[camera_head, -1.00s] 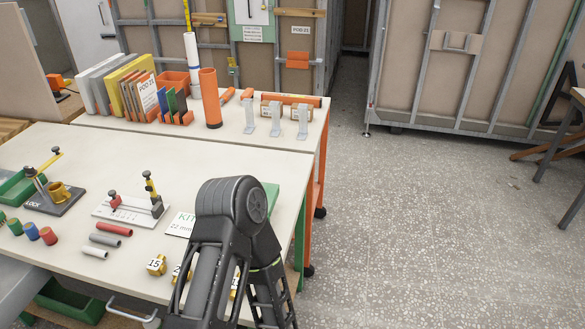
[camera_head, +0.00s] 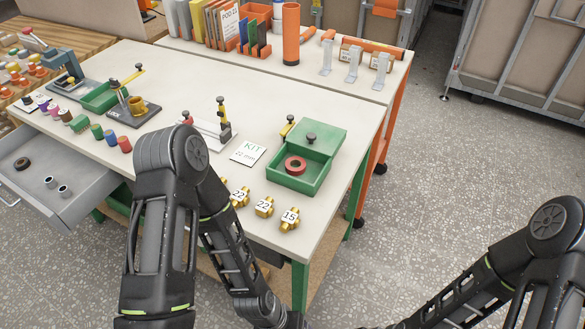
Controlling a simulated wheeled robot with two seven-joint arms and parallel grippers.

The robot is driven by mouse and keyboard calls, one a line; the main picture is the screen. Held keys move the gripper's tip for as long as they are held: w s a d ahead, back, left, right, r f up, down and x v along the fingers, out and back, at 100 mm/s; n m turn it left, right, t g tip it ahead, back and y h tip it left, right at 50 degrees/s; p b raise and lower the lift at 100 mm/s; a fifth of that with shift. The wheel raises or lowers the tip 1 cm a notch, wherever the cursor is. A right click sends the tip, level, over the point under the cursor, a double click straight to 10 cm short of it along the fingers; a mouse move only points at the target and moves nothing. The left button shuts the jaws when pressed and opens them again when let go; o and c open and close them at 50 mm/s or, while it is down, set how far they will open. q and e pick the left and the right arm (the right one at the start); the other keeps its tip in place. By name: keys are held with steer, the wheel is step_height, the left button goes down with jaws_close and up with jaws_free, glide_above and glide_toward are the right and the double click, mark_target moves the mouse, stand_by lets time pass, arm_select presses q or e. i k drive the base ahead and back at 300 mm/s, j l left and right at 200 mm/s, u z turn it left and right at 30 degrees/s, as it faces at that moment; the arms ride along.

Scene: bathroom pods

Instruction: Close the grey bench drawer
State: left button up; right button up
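The grey bench drawer (camera_head: 92,190) is pulled out from the front of the bench at the left of the head view. A dark ring (camera_head: 22,164) and a few small grey fittings (camera_head: 64,190) lie in it. My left arm stands in front of the bench, right of the drawer, and hides part of the bench's front edge. My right arm is at the lower right over the floor. Both arms run down to the bottom edge, and neither gripper can be made out.
The bench top (camera_head: 215,85) holds coloured cylinders (camera_head: 110,137), a green box (camera_head: 308,160) with a red ring, numbered brass fittings (camera_head: 264,206) and a kit card (camera_head: 249,152). A second table with binders stands behind. Speckled floor (camera_head: 430,180) is free to the right.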

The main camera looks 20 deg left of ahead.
mark_target(90, 182)
steer(key=k+l, duration=0.1)
steer(key=k, duration=0.25)
steer(key=k+l, duration=0.1)
steer(key=k, duration=0.2)
steer(key=u, duration=2.1)
steer(key=z, duration=0.5)
steer(key=i+j+z, duration=0.8)
steer(key=i+j, duration=0.2)
steer(key=j, duration=0.15)
steer(key=i+j, duration=0.25)
steer(key=j, duration=0.15)
steer(key=i+j, duration=0.25)
steer(key=j, duration=0.15)
